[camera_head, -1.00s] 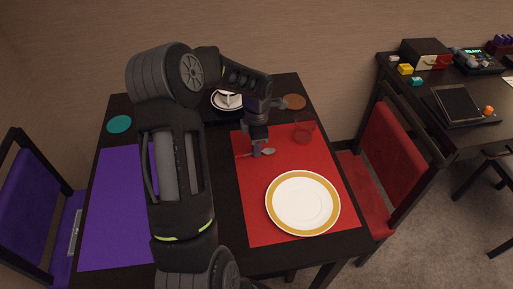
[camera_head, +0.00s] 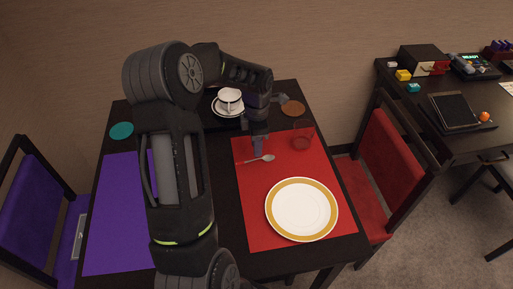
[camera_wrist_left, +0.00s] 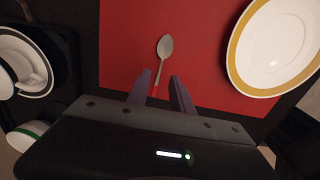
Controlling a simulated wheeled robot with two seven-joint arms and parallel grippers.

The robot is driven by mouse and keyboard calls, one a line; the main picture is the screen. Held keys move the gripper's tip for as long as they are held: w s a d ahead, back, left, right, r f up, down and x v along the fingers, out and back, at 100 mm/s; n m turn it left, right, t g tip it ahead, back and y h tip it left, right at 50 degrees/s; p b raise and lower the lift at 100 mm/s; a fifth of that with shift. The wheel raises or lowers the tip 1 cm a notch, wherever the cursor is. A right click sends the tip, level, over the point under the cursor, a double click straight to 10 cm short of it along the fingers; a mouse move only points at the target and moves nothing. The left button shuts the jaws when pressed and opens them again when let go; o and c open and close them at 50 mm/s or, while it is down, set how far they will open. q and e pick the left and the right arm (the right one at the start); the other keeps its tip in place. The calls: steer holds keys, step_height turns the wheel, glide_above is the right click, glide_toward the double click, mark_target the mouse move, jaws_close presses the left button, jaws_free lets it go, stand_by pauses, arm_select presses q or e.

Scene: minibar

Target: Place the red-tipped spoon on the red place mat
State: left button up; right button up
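The spoon (camera_head: 259,159) lies on the upper part of the red place mat (camera_head: 262,228). In the left wrist view the spoon (camera_wrist_left: 164,53) has a grey metal bowl and handle, with a red tip at the handle end nearest my gripper. My left gripper (camera_head: 258,149) is just above the handle side of the spoon. In the left wrist view its two fingers (camera_wrist_left: 159,86) stand apart, with the red tip showing between them and nothing clamped. The spoon looks flat on the mat (camera_wrist_left: 125,30). My right gripper is not in view.
A white plate with a yellow rim (camera_head: 301,209) and a clear red glass (camera_head: 302,141) stand on the mat. A white cup on a saucer (camera_head: 229,101) is at the back. A purple mat (camera_head: 112,215) covers the left side.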

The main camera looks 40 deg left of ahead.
mark_target(256, 159)
arm_select(q)
step_height(256, 159, up, 7)
steer(key=p, duration=0.3)
stand_by(0.5)
